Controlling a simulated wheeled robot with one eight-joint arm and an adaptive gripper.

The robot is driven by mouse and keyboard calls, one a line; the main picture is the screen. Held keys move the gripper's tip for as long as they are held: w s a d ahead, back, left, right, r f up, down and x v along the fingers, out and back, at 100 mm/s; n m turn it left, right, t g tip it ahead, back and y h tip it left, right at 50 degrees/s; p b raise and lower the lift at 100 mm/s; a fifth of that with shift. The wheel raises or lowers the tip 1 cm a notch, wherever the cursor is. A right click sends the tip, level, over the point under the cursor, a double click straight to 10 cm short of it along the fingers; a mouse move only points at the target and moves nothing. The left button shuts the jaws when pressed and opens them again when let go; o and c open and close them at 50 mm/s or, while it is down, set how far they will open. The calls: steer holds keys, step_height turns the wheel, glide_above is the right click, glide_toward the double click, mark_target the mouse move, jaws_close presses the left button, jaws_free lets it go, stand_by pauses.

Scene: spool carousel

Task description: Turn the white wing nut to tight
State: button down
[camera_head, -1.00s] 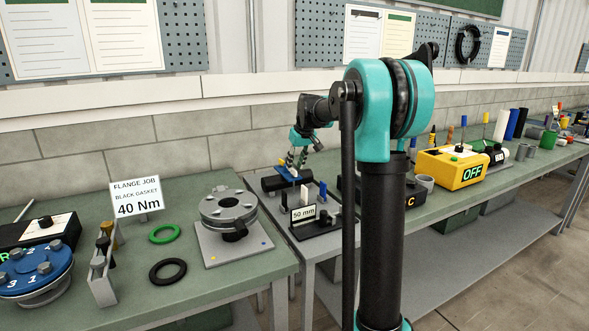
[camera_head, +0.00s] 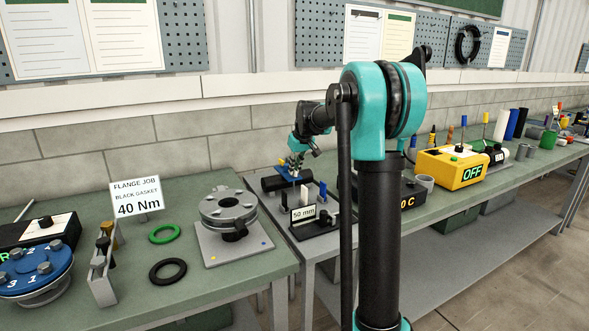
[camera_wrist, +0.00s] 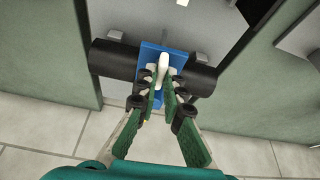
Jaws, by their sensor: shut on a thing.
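The white wing nut (camera_wrist: 163,61) sits on top of a blue clamp (camera_wrist: 147,53) in the wrist view. The clamp is around a black pipe (camera_wrist: 112,60), which lies crosswise. My gripper (camera_wrist: 165,77) reaches in from the lower side of that view, and its two green fingers are shut on the wing nut, with its far end showing beyond the fingertips. In the head view my gripper (camera_head: 295,170) is over the blue clamp (camera_head: 283,171) and the black pipe (camera_head: 268,184); the wing nut cannot be made out there.
A small stand with a "50 mm" sign (camera_head: 303,213) is close in front of the pipe. A grey flange on a plate (camera_head: 229,241) is to the left, with green and black rings (camera_head: 167,271). A yellow "OFF" box (camera_head: 452,168) stands to the right.

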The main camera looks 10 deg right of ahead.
steer(key=shift+m, duration=0.4)
steer(key=m+h, duration=0.1)
steer(key=m, duration=0.2)
steer(key=shift+a+m+h, duration=0.15)
steer(key=shift+m+h, duration=0.25)
steer(key=m+h, duration=0.1)
steer(key=m, duration=0.3)
steer(key=shift+a+h, duration=0.1)
steer(key=shift+h, duration=0.3)
steer(key=m+g+h, duration=0.1)
steer(key=m, duration=0.4)
steer(key=shift+w+a, duration=0.1)
steer(key=shift+w, duration=0.05)
steer(key=m+g, duration=0.1)
steer(key=m, duration=0.1)
steer(key=m+h, duration=0.1)
steer(key=m, duration=0.1)
steer(key=shift+m+g, duration=0.4)
steer(key=c, duration=1.6)
jaws_free()
steer(key=shift+c, duration=0.2)
